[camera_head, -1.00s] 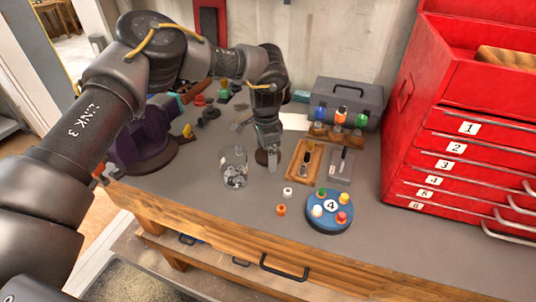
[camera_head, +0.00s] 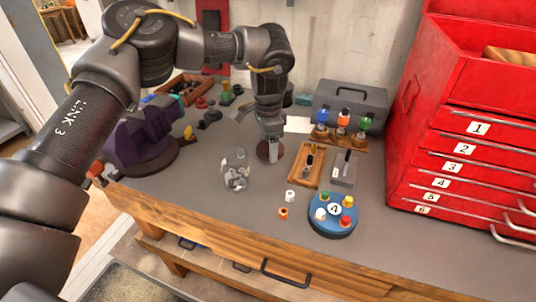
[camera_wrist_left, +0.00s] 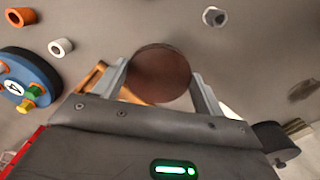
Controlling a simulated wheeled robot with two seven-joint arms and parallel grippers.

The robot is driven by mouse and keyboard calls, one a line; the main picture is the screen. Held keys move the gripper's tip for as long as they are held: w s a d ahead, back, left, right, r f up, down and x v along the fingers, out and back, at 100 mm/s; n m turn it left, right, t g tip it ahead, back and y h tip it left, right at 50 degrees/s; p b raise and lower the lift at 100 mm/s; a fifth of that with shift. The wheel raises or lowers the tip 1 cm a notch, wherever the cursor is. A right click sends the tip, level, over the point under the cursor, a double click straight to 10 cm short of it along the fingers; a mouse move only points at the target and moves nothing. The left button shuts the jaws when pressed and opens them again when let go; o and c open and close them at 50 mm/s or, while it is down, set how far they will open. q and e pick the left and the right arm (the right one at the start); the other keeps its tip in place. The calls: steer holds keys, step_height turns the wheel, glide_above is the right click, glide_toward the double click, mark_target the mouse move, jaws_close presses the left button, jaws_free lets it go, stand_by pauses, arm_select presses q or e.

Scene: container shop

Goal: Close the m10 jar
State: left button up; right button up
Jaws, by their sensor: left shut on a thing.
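The m10 jar (camera_head: 236,179) is a clear glass jar with grey nuts in it, on the bench left of the wooden tray. A round brown lid (camera_wrist_left: 160,72) sits between the two fingers of my left gripper (camera_wrist_left: 160,82), which is shut on it. In the head view my left gripper (camera_head: 270,152) points down with the lid (camera_head: 263,151) at its fingertips, behind and to the right of the jar. The lid and the jar are apart. I cannot tell exactly how high the lid is above the bench. My right gripper is not in view.
A wooden tray (camera_head: 297,177) and a grey block (camera_head: 343,178) stand close to the right. In front are white (camera_head: 290,195) and orange (camera_head: 283,213) rings and a blue turntable (camera_head: 333,228). A purple object (camera_head: 143,130) is left; a red cabinet (camera_head: 455,140) is right.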

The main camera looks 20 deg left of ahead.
arm_select(q)
steer(key=s+d+r+b, duration=0.4)
steer(key=s+r, duration=0.5)
steer(key=s, duration=0.3)
steer(key=shift+s, duration=0.4)
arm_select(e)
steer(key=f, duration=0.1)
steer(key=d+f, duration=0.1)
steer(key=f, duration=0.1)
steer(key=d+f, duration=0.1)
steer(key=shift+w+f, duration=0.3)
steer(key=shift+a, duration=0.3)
